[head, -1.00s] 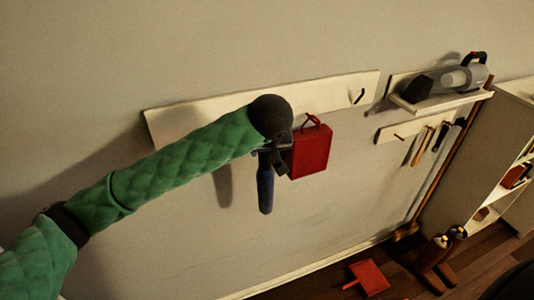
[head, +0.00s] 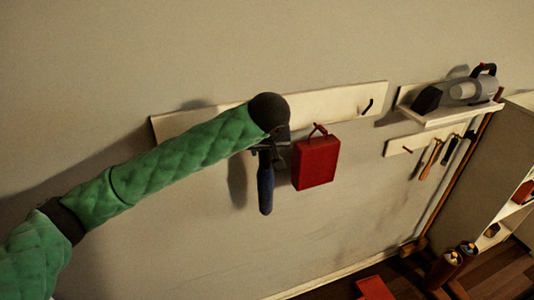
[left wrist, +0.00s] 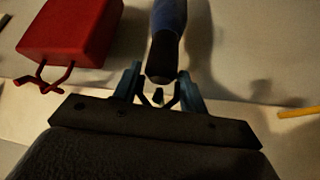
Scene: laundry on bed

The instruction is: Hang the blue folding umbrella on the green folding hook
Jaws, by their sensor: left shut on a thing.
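The blue folding umbrella (head: 265,190) hangs upright below my left gripper (head: 270,146), close in front of the wall. The gripper is shut on its dark upper end. In the left wrist view, the blue umbrella (left wrist: 170,18) points away from between the fingers (left wrist: 158,88), with its dark end nearest. I cannot pick out a green hook in either view; part of the white wall board (head: 335,101) is hidden behind my left arm and hand. My right gripper is not in view.
A red case (head: 315,163) hangs just right of the umbrella. A dark hook (head: 367,105) on the board's right is empty. A yellow peg (left wrist: 297,113) shows in the left wrist view. A shelf (head: 450,114) with a handheld vacuum is farther right.

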